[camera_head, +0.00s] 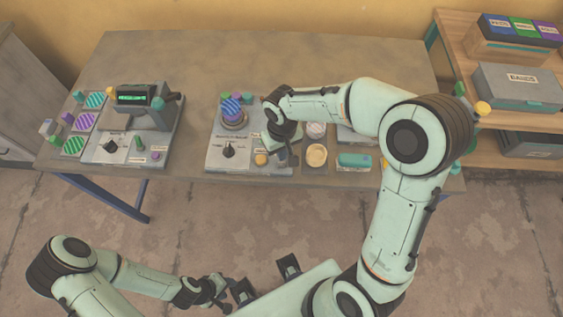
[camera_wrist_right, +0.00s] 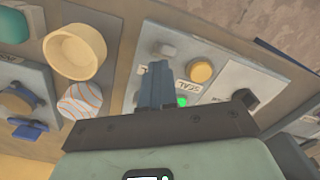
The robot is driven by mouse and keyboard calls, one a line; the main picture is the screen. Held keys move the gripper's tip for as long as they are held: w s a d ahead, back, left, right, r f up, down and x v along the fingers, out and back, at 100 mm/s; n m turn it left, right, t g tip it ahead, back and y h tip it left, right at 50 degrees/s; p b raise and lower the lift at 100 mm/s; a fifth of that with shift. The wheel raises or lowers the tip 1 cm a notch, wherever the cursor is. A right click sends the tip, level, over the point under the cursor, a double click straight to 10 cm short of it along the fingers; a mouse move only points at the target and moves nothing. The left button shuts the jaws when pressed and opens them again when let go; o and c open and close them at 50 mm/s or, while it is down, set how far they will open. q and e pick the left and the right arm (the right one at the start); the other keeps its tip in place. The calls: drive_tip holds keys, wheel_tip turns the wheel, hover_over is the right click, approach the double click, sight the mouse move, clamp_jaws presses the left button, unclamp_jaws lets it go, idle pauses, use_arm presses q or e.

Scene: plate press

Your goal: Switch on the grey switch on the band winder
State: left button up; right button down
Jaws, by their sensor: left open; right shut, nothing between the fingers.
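The band winder (camera_head: 218,155) is the grey panel unit at the middle of the table, with a striped spool, a black knob (camera_head: 229,150) and a yellow button (camera_head: 261,158). In the right wrist view a small grey block (camera_wrist_right: 168,50), which looks like the grey switch, sits beside the yellow button (camera_wrist_right: 201,71); its on or off position is unclear. My right gripper (camera_head: 288,158) is shut and empty over the panel's right part. Its fingers (camera_wrist_right: 155,75) show close to the grey block, contact unclear. My left gripper (camera_head: 222,288) is open and empty, away from the table.
A press-like machine (camera_head: 147,105) with a lit green display stands on the left. A cream bowl (camera_head: 316,155) and a teal item (camera_head: 354,160) lie right of the winder. Shelves with a grey box (camera_head: 518,88) stand at right. The table's back is clear.

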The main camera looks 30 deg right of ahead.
use_arm(q)
drive_tip(key=shift+r, duration=0.1)
use_arm(e)
drive_tip(key=shift+s, duration=0.1)
drive_tip(key=shift+r+p, duration=0.85)
drive_tip(key=shift+r, duration=0.5)
use_arm(q)
drive_tip(key=w+r, duration=0.1)
drive_tip(key=w+r+p, duration=0.1)
drive_tip(key=r, duration=0.1)
drive_tip(key=w+r+p, duration=0.1)
drive_tip(key=shift+r, duration=0.3)
use_arm(e)
wheel_tip(320, 180, up, 4)
drive_tip(key=shift+r, duration=0.1)
